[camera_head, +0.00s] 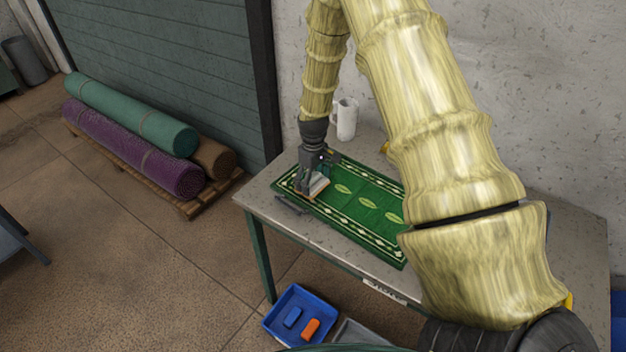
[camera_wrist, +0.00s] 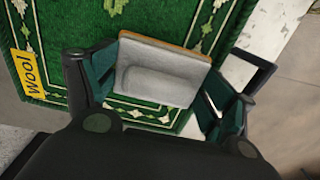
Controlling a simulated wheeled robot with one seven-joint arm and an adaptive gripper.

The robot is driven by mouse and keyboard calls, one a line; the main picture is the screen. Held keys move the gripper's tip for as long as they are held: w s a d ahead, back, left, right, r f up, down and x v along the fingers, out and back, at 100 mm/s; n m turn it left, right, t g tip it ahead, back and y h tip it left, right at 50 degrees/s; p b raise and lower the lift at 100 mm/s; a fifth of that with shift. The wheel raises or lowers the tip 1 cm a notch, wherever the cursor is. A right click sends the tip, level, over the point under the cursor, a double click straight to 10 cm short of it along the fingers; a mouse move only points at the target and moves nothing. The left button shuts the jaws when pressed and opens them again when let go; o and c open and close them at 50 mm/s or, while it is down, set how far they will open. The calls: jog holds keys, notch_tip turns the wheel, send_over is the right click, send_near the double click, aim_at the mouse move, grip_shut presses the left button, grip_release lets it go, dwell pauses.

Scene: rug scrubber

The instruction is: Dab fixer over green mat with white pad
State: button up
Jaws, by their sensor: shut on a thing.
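The green mat (camera_head: 368,203) with a cream patterned border and pale leaf shapes lies flat on the table; it also fills much of the wrist view (camera_wrist: 75,15). My gripper (camera_head: 315,180) is over the mat's left end. It is shut on the white pad (camera_head: 319,185), a pale block with a raised grip and a tan edge. In the wrist view the pad (camera_wrist: 160,72) sits between the two dark green fingers. The pad is low over the mat; I cannot tell whether it touches. My arm hides the mat's right end.
A white mug (camera_head: 345,120) stands at the table's back by the wall. A yellow "wool" tag (camera_wrist: 28,73) is on the mat. A blue tray (camera_head: 290,322) with blue and orange blocks is below. Rolled rugs (camera_head: 130,115) lie left.

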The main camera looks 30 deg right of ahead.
jog(key=shift+w+f, duration=0.3)
jog(key=shift+s, duration=0.15)
jog(key=shift+f+b, duration=0.3)
jog(key=shift+f, duration=0.15)
jog(key=shift+r, duration=0.1)
dwell(0.8)
